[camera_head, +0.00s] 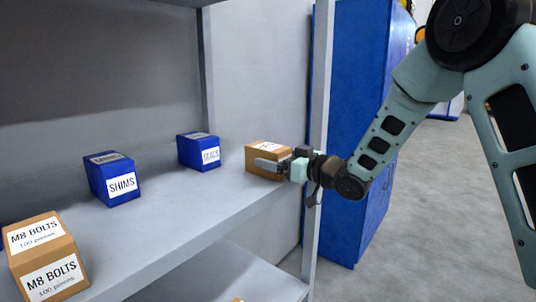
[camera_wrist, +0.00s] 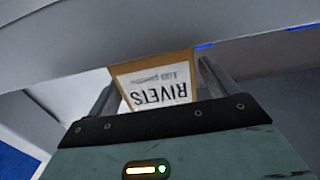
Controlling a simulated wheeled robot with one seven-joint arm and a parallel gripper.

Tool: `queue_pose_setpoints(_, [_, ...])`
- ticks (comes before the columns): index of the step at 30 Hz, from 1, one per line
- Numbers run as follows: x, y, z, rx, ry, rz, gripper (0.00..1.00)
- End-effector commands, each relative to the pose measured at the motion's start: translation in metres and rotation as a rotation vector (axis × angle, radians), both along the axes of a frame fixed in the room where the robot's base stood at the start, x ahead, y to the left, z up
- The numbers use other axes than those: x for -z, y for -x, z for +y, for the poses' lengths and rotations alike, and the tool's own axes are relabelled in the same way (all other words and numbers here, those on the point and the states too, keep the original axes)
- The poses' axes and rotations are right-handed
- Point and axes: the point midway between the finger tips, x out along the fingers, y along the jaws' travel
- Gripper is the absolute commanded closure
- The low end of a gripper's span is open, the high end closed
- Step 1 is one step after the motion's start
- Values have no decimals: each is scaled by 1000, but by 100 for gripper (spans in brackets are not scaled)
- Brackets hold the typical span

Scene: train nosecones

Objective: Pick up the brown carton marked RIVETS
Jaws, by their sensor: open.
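The brown carton marked RIVETS (camera_head: 262,153) stands on the grey shelf near its right end. In the wrist view the carton (camera_wrist: 150,68) shows its white RIVETS label upside down. My gripper (camera_head: 275,163) reaches in from the right and is open, with one finger along the near side of the carton. In the wrist view the fingers of my gripper (camera_wrist: 157,78) stand on either side of the carton, with the carton between them. The far finger is mostly hidden in the head view. I cannot tell whether either finger touches the carton.
A blue box (camera_head: 186,153) stands left of the carton on the shelf (camera_head: 190,215). A blue SHIMS box (camera_head: 97,185) and a brown M8 BOLTS carton (camera_head: 28,248) are farther left. A shelf post (camera_head: 318,90) rises close to my wrist, and a blue cabinet (camera_head: 362,90) stands behind.

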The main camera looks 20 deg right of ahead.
Motion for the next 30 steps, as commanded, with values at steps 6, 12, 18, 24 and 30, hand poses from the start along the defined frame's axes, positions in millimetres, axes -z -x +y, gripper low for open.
queue_pose_setpoints(6, [-2, -19, 15, -1, 1, 1, 15])
queue_pose_setpoints(12, [-1, -21, 15, 0, 1, -1, 15])
queue_pose_setpoints(18, [-1, -20, 15, 0, 0, 0, 56])
queue_pose_setpoints(24, [-2, -20, 15, 0, 0, -2, 72])
queue_pose_setpoints(30, [-8, -21, 15, 0, -1, -5, 72])
